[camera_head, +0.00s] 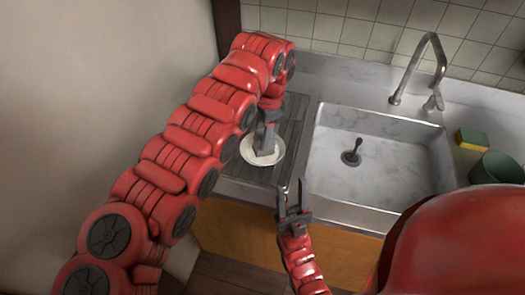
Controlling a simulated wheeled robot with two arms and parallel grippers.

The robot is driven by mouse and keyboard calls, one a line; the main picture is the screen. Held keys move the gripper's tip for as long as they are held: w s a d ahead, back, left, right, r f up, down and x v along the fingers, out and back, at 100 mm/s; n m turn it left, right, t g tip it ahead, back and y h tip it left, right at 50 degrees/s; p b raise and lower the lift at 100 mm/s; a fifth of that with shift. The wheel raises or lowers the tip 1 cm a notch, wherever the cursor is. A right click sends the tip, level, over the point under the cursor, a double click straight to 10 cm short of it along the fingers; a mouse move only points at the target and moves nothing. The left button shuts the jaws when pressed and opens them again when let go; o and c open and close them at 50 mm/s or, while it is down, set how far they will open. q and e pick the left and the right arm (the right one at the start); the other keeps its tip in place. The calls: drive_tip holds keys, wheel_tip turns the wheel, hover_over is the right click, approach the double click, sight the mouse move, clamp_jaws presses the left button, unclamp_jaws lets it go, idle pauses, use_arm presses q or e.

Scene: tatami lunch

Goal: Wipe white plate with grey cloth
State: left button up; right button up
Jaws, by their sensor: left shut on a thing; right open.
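The white plate (249,156) lies on the dark slatted drainboard left of the sink. My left gripper (268,146) reaches down over the plate, its fingers shut on the grey cloth (266,158). The cloth looks pale and small and is partly hidden by the fingers. It appears to be at the plate's surface, but I cannot tell whether it touches. My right gripper (292,197) is open and empty, pointing up in front of the counter's front edge, below and right of the plate.
The sink basin (385,185) is right of the drainboard (291,125), with a dark plunger-like object (352,153) in it. A faucet (437,60) stands behind. A yellow-green sponge (471,139) and a dark green container (497,168) are at the right. A wall is close on the left.

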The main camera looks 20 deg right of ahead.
idle(0.3)
use_arm(q)
drive_tip(key=m, duration=0.2)
drive_tip(key=shift+w+a+m, duration=0.1)
drive_tip(key=shift+w+m, duration=0.05)
drive_tip(key=shift+m, duration=0.15)
drive_tip(key=m, duration=0.3)
drive_tip(key=shift+w+m+t, duration=0.1)
drive_tip(key=shift+m+t, duration=0.3)
drive_tip(key=m, duration=0.4)
drive_tip(key=shift+a+r+h, duration=0.1)
drive_tip(key=shift+h, duration=0.2)
drive_tip(key=m, duration=0.3)
drive_tip(key=shift+w+t, duration=0.1)
drive_tip(key=shift+t, duration=0.2)
